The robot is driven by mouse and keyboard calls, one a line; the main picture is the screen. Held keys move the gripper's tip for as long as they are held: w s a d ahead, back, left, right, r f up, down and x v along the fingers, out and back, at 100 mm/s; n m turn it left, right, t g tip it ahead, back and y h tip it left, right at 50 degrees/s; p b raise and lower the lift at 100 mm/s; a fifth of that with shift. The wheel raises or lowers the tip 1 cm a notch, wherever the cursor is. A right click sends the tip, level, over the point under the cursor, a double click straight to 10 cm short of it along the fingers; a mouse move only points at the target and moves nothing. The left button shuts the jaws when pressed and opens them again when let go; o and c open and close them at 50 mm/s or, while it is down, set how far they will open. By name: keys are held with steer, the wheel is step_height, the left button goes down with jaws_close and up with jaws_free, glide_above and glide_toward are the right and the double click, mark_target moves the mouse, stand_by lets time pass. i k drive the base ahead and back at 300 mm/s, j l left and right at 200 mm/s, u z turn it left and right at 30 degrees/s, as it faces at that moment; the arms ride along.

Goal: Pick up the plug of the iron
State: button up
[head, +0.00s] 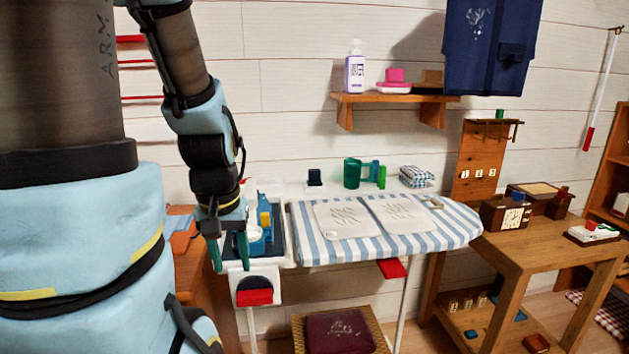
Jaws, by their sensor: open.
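A blue object with a yellow part (263,216), which looks like the iron, sits in the dark tray (279,248) at the left end of the ironing board. A small white piece (253,236) shows beside it; I cannot tell whether this is the plug. No plug or cord can be made out clearly. My gripper (231,262) points down at the left edge of that tray, with its two teal fingers apart and nothing seen between them. My gripper and wrist hide part of the tray's left side.
The striped ironing board (455,222) carries two pale cloths (345,219). A wall shelf (385,98) holds a bottle (354,68) above. A wooden table (540,250) with a clock (513,217) stands at right. A basket with a dark red cushion (338,333) is below the board.

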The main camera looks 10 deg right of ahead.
mark_target(313, 180)
steer(key=l+u, duration=0.1)
steer(key=u, duration=0.6)
steer(key=k+l+u, duration=0.15)
steer(key=l+u, duration=0.25)
steer(key=k+l+u, duration=0.25)
steer(key=l+u, duration=0.15)
steer(key=k+l+u, duration=0.25)
steer(key=u, duration=0.15)
steer(key=k+l, duration=0.45)
steer(key=k+l+u, duration=0.15)
steer(key=k+l, duration=0.3)
steer(key=k, duration=0.2)
steer(key=i+l, duration=0.15)
steer(key=l, duration=0.2)
steer(key=i+l, duration=0.1)
steer(key=l, duration=0.2)
